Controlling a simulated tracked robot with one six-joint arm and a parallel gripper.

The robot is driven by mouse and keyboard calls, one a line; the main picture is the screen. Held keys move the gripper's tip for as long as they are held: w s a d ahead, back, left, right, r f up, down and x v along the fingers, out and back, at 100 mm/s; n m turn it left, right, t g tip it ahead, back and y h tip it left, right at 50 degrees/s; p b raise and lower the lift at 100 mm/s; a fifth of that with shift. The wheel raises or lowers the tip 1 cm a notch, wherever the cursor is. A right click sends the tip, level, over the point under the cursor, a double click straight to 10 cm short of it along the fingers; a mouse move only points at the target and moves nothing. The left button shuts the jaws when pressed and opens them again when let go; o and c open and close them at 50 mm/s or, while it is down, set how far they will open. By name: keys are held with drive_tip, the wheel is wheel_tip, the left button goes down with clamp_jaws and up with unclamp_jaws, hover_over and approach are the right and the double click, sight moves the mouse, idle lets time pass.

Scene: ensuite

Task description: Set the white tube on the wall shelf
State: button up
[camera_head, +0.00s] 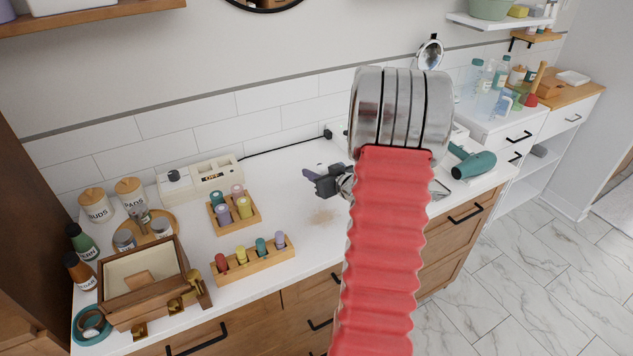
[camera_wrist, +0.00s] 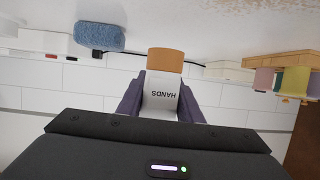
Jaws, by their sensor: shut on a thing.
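The white tube (camera_wrist: 160,98), labelled HANDS with a tan cap (camera_wrist: 165,60), is between the purple fingers of my gripper (camera_wrist: 161,103) in the upside-down wrist view. My gripper (camera_head: 322,180) is shut on it, over the middle of the counter in the head view. There I cannot make out the tube. Two wall shelves show in the head view: a white one (camera_head: 478,23) at the upper right, carrying a green bowl (camera_head: 490,9) and small items, and a wooden one (camera_head: 100,14) at the upper left, cut by the frame edge.
Wooden racks of small bottles (camera_head: 253,262) and an open wooden box (camera_head: 135,285) stand on the left of the counter (camera_head: 300,222). A teal hair dryer (camera_head: 474,164) lies on the right. A blue sponge (camera_wrist: 100,32) shows in the wrist view. My red arm hides part of the counter.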

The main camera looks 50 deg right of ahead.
drive_tip(key=shift+f, duration=1.8)
drive_tip(key=shift+f, duration=0.1)
drive_tip(key=o, duration=1.1)
drive_tip(key=shift+o, duration=0.2)
drive_tip(key=shift+s+r, duration=0.25)
drive_tip(key=shift+s, duration=0.1)
drive_tip(key=v, duration=1.1)
drive_tip(key=shift+s+a, duration=0.1)
drive_tip(key=shift+s, duration=0.05)
